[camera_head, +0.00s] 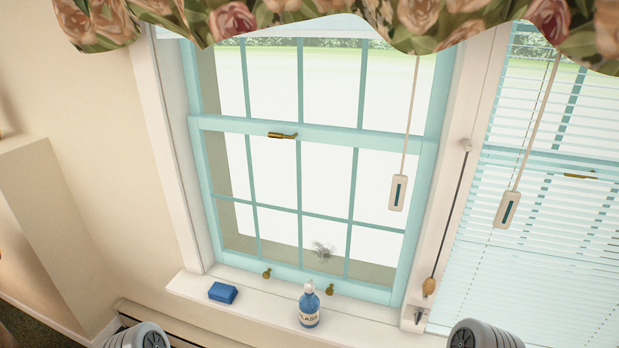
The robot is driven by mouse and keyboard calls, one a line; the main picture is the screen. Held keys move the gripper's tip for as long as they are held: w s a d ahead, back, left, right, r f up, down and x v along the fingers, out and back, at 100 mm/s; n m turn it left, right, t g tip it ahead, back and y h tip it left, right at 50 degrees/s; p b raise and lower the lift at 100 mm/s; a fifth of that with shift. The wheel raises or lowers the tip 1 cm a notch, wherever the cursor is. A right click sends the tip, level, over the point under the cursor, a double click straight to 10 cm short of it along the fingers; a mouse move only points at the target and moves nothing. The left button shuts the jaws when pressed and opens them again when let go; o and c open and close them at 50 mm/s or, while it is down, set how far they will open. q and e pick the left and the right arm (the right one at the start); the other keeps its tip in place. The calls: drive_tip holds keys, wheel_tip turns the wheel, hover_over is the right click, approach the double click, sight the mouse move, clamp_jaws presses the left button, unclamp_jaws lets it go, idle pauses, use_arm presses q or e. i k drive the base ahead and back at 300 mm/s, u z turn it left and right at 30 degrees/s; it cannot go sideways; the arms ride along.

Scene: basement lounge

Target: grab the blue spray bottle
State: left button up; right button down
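The blue spray bottle (309,308) stands upright on the white window sill, near the middle of the view's lower edge. It has a white top and a pale label with dark letters. Grey rounded parts of my two arms show at the bottom edge, one left of the bottle and one right of it. Neither gripper's fingers show. Nothing touches the bottle.
A blue sponge-like block (222,293) lies on the sill (262,309) left of the bottle. The teal-framed window (300,206) rises behind, with a dark smudge on a lower pane. Blind cord handles (398,192) hang in front. A wall ledge stands at left.

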sight(308, 304)
drive_tip(key=u, duration=0.5)
drive_tip(key=k, duration=1.1)
drive_tip(key=z, duration=0.15)
drive_tip(key=i, duration=1.6)
drive_tip(key=u, duration=0.7)
